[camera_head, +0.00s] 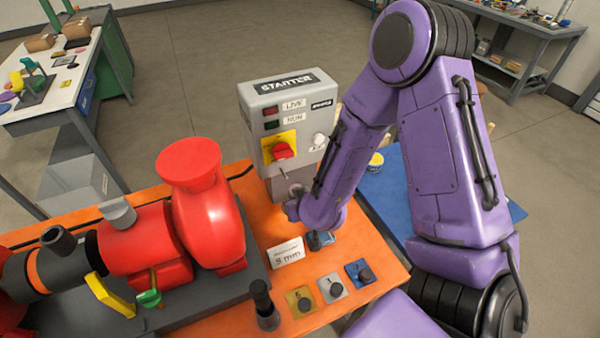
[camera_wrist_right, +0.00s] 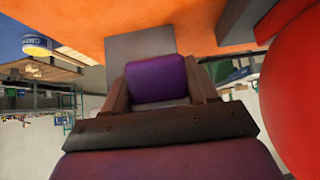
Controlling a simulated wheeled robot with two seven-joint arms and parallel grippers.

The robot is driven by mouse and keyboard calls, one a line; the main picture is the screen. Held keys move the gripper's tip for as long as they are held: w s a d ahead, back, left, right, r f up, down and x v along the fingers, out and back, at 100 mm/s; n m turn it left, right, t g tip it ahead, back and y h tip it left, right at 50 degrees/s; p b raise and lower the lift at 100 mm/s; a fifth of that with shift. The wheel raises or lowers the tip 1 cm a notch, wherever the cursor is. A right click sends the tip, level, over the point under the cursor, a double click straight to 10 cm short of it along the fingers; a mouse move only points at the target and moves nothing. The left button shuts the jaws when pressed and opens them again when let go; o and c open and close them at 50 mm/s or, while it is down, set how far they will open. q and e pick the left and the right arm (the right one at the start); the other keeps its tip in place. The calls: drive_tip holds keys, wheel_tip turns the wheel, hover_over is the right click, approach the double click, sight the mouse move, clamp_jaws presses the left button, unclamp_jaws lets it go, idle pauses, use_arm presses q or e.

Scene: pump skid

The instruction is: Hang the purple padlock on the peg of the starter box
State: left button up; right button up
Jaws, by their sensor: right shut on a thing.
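The grey starter box (camera_head: 266,104) stands upright at the back edge of the orange bench, with a yellow plate and a red knob (camera_head: 284,151) on its front. A small peg-like part (camera_head: 283,174) shows low on its front. My right gripper (camera_wrist_right: 157,88) is shut on the purple padlock (camera_wrist_right: 157,80), whose body sits between both fingers. Its shackle cannot be made out. In the head view my purple right arm reaches down to the box's lower front, and the gripper and padlock are mostly hidden. Whether the padlock touches the peg cannot be told. My left gripper is not in view.
A red pump (camera_head: 208,215) stands close left of my right wrist. A white label card (camera_head: 286,252), several coloured blocks with black knobs (camera_head: 332,288) and a black post (camera_head: 264,305) occupy the bench front. A blue surface (camera_head: 385,190) lies behind at right.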

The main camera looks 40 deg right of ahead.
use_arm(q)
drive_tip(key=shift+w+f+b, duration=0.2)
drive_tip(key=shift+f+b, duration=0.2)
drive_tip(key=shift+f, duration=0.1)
use_arm(e)
drive_tip(key=w+d+f, duration=0.1)
drive_tip(key=w, duration=0.6)
drive_tip(key=shift+d+f, duration=0.3)
drive_tip(key=shift+d, duration=0.1)
drive_tip(key=shift+w, duration=0.15)
drive_tip(key=o, duration=1.2)
